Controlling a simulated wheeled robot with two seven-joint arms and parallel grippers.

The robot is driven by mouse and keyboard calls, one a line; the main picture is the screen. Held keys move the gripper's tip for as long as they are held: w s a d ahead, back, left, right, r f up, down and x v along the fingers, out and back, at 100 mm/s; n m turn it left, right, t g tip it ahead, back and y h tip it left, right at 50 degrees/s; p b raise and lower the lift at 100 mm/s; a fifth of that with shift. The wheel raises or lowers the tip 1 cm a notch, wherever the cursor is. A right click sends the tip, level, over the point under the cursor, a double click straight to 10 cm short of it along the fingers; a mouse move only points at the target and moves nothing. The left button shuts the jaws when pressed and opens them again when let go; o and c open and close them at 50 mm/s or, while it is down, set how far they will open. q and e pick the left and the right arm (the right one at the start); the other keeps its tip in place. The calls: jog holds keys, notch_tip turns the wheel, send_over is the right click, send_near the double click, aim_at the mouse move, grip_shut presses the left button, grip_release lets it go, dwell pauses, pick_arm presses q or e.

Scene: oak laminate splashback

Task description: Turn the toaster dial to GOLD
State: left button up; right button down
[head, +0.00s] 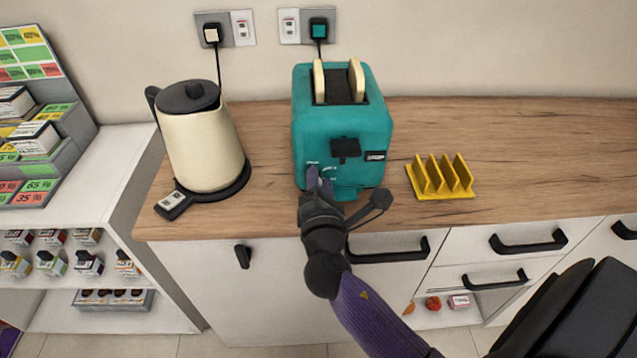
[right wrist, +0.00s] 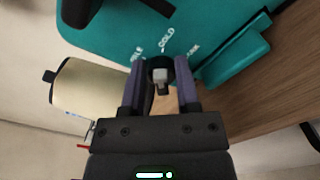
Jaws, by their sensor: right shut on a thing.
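A teal toaster (head: 340,125) stands upright on the wooden counter with two slices of bread in its top slots and a black lever on its front. My right gripper (head: 320,180) is at the lower left of the toaster's front. In the right wrist view, the gripper (right wrist: 160,85) is shut on the toaster dial (right wrist: 160,72), a dark round knob with a light grey grip between the fingers. The word GOLD (right wrist: 167,38) and other white lettering show around the dial. The dial's exact pointing direction is unclear. My left gripper is not in view.
A cream kettle (head: 200,145) on its black base stands left of the toaster. A yellow toast rack (head: 441,178) stands to its right. The counter (head: 520,150) farther right is clear. Drawers with black handles (head: 388,250) lie below the counter edge.

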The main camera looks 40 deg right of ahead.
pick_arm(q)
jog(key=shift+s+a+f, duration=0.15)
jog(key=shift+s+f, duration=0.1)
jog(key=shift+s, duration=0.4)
pick_arm(e)
jog(key=shift+f+m, duration=0.2)
jog(key=shift+m, duration=0.7)
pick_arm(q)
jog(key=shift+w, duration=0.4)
pick_arm(e)
jog(key=shift+c, duration=1.8)
grip_release()
jog(key=shift+r, duration=0.1)
pick_arm(q)
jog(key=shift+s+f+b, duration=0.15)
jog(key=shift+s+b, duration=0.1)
jog(key=shift+b, duration=0.15)
pick_arm(e)
jog(key=v, duration=1)
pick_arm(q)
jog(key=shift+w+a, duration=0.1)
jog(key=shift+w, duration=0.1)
